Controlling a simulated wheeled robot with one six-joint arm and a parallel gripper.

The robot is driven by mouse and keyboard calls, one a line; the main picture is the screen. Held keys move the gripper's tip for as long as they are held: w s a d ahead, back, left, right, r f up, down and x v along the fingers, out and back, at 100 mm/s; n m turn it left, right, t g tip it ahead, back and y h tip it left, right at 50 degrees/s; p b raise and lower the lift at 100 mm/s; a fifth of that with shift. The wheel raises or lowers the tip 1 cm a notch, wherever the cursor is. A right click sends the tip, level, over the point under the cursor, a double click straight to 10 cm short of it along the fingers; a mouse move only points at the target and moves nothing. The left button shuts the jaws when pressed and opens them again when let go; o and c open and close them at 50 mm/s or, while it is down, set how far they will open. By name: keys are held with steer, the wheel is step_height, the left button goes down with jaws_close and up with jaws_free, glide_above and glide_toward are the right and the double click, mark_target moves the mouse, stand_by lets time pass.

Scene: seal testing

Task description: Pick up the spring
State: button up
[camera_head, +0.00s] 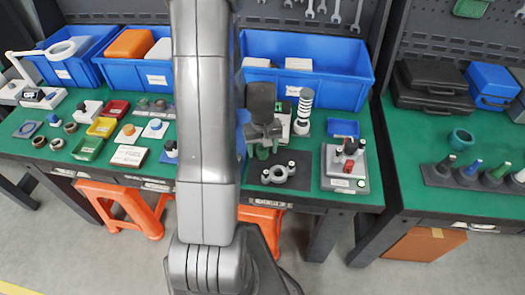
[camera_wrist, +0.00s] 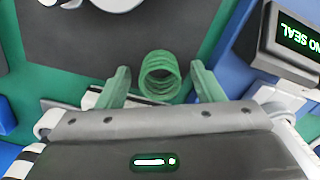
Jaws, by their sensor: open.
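The spring is not held. In the head view my gripper (camera_head: 263,150) is low over the green workbench, and my arm hides much of the middle. I cannot clearly make out the spring there.
A dark mat (camera_head: 257,189) bears a grey flange (camera_head: 279,174) in front of my gripper. A striped stack (camera_head: 303,112) and a button box (camera_head: 345,166) stand to the right. A "NO SEAL" display (camera_wrist: 292,38) is close on the right. A blue bin (camera_head: 340,88) stands behind.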

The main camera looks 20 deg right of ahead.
steer(key=c, duration=1.1)
steer(key=shift+r, duration=0.1)
